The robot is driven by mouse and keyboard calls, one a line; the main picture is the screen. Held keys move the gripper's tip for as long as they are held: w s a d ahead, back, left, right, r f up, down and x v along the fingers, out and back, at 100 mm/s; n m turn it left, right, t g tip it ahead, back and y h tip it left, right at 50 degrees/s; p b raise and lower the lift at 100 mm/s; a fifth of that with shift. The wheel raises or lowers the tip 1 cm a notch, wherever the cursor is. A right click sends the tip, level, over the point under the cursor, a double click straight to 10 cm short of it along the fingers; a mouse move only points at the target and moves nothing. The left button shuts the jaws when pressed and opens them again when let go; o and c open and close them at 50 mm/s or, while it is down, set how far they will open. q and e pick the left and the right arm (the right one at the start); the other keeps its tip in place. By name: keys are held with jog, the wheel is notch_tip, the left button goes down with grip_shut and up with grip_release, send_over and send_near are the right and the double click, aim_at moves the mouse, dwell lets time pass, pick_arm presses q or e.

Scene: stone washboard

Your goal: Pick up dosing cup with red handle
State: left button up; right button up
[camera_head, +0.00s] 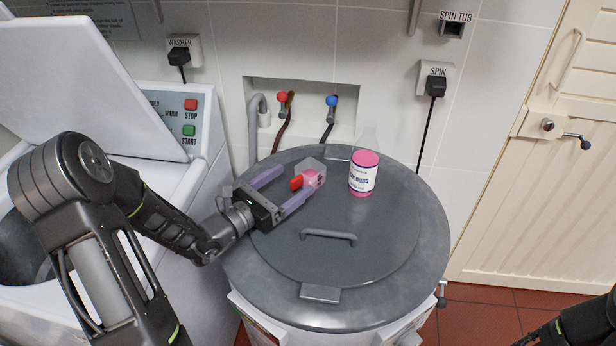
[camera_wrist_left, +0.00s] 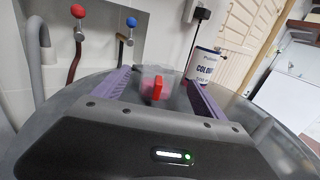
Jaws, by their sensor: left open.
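The dosing cup (camera_head: 312,174) is a small clear cup with pink contents and a red handle (camera_head: 296,183). It is on the grey lid of the round tub (camera_head: 395,245). My left gripper (camera_head: 290,192) is open, its two purple fingers on either side of the cup with the red handle facing the palm. In the left wrist view the red handle (camera_wrist_left: 157,88) shows between the fingers, and the cup body behind it is blurred. I cannot tell whether a finger touches it. My right gripper is not visible; only part of my right arm shows at the lower right.
A pink-filled bottle (camera_head: 363,173) with a white label stands just right of the cup. The lid has a raised bar handle (camera_head: 329,237) in front. A washer with its lid raised (camera_head: 75,70) is at the left. Red and blue taps (camera_head: 331,101) are in the wall behind.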

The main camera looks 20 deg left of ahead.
aim_at(301, 174)
pick_arm(q)
jog(key=shift+w+d, duration=0.2)
jog(key=shift+w, duration=0.45)
jog(key=shift+w+d+r, duration=0.1)
jog(key=shift+w, duration=0.15)
jog(key=p+x, duration=0.2)
jog(key=x, duration=0.2)
jog(key=shift+w, duration=0.35)
jog(key=c, duration=1.5)
